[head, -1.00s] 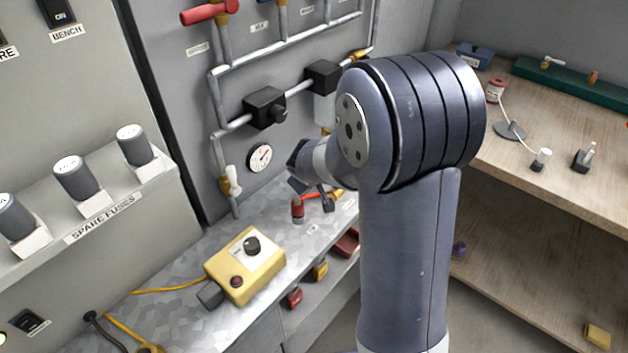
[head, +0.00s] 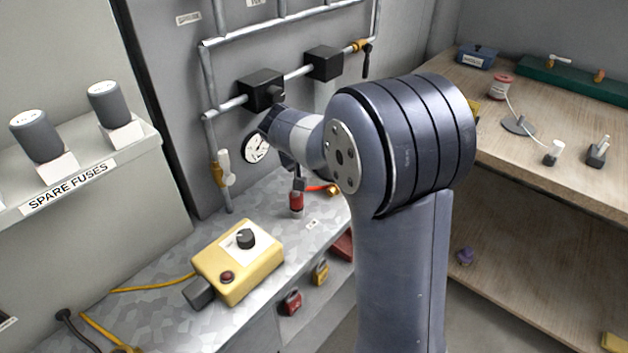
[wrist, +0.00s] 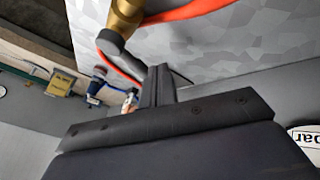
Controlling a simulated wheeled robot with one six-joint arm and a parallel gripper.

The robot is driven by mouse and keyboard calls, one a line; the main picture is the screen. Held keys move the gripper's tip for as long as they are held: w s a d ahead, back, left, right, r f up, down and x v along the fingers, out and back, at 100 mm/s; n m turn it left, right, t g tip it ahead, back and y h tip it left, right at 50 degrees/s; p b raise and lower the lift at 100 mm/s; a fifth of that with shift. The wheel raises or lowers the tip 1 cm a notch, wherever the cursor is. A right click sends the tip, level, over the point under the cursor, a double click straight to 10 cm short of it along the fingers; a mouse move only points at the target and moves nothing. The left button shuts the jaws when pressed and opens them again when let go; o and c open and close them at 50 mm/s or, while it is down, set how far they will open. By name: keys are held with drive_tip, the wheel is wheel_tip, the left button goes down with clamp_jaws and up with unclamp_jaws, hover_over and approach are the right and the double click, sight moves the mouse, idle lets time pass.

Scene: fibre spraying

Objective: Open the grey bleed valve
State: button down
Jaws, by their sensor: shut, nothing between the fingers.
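In the wrist view, a grey lever (wrist: 112,44) sits on a brass valve body (wrist: 124,14) with an orange hose beside it; I take this as the grey bleed valve. In the head view a brass fitting (head: 334,190) with an orange hose lies low by the bench, partly hidden by my arm; its lever cannot be made out there. My gripper (wrist: 158,72) is shut and empty, its fingertips near the lever with a visible gap in the picture. In the head view my gripper (head: 299,184) is small, just above a red cylinder (head: 296,203).
A pressure gauge (head: 256,148) and a white-handled valve (head: 226,167) are on the wall pipework to the left. Black boxes (head: 262,90) sit on the pipe above my wrist. A yellow control box (head: 238,262) stands on the metal bench. A wooden shelf unit (head: 530,120) is at right.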

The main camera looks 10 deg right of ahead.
drive_tip(key=shift+w+d+f+m+g+h+b, duration=0.15)
drive_tip(key=shift+w+d+m+g+h+b, duration=0.25)
drive_tip(key=shift+m, duration=0.5)
drive_tip(key=shift+w+d+b, duration=0.3)
drive_tip(key=shift+d+b, duration=0.25)
drive_tip(key=shift+d, duration=0.3)
drive_tip(key=shift+w+d+b, duration=0.1)
drive_tip(key=shift+d+b, duration=0.45)
drive_tip(key=shift+d, duration=0.65)
drive_tip(key=shift+s+a+b, duration=0.25)
drive_tip(key=shift+s+b, duration=0.1)
drive_tip(key=shift+s, duration=0.45)
drive_tip(key=shift+r, duration=0.2)
drive_tip(key=v, duration=1)
drive_tip(key=shift+r+p, duration=0.3)
drive_tip(key=shift+p, duration=0.05)
